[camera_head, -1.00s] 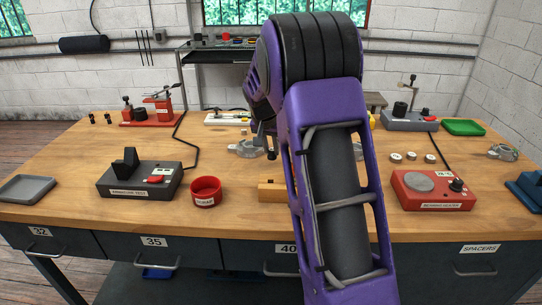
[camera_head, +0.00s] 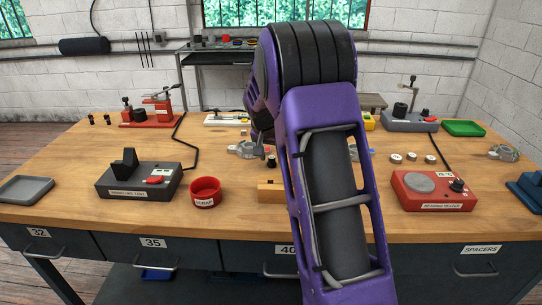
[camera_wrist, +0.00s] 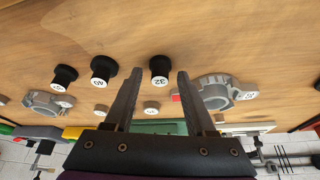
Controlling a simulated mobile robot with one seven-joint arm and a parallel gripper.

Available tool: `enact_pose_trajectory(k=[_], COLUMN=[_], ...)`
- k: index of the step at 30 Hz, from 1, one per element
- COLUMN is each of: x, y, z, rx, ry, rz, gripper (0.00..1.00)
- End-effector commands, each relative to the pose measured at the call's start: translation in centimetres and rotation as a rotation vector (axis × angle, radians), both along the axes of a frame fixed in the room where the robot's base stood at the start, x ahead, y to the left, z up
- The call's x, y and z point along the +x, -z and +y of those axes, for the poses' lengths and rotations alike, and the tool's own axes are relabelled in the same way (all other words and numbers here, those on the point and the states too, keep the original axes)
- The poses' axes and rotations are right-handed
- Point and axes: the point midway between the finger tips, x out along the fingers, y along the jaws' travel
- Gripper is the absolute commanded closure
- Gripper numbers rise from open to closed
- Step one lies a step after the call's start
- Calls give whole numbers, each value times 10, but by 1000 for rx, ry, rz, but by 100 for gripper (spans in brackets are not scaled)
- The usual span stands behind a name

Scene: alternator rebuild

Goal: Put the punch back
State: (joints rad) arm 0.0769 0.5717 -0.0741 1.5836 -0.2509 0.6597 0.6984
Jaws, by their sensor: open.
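No tool marked as a punch can be made out. In the wrist view, a black cylindrical piece with a white end marked 32 (camera_wrist: 159,71) is on the wooden table, between the fingertips of my gripper (camera_wrist: 158,76). The gripper is open, one finger on each side, and contact cannot be told. Two similar black pieces are to the left, one marked 40 (camera_wrist: 102,71) and one with a hard-to-read number (camera_wrist: 64,77). In the head view my purple arm hides the gripper; a small dark piece (camera_head: 271,161) shows just left of it.
Grey metal housings (camera_wrist: 216,92) and (camera_wrist: 47,103) flank the pieces. In the head view, a red scrap bin (camera_head: 205,192), a wooden block (camera_head: 271,190) and a red bearing heater (camera_head: 433,190) stand near the front edge. Numbered drawers, including 35 (camera_head: 153,243), are below.

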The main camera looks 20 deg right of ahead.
Motion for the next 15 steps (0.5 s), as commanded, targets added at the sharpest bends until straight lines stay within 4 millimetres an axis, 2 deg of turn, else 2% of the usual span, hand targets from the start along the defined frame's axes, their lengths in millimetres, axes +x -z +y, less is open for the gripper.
enact_pose_trajectory(k=[5, 15], x=[-3, -25], y=[-16, -83], z=[3, 20], rx=[0, 0], ry=[0, -1], rz=[-2, -4], gripper=[44, 44])
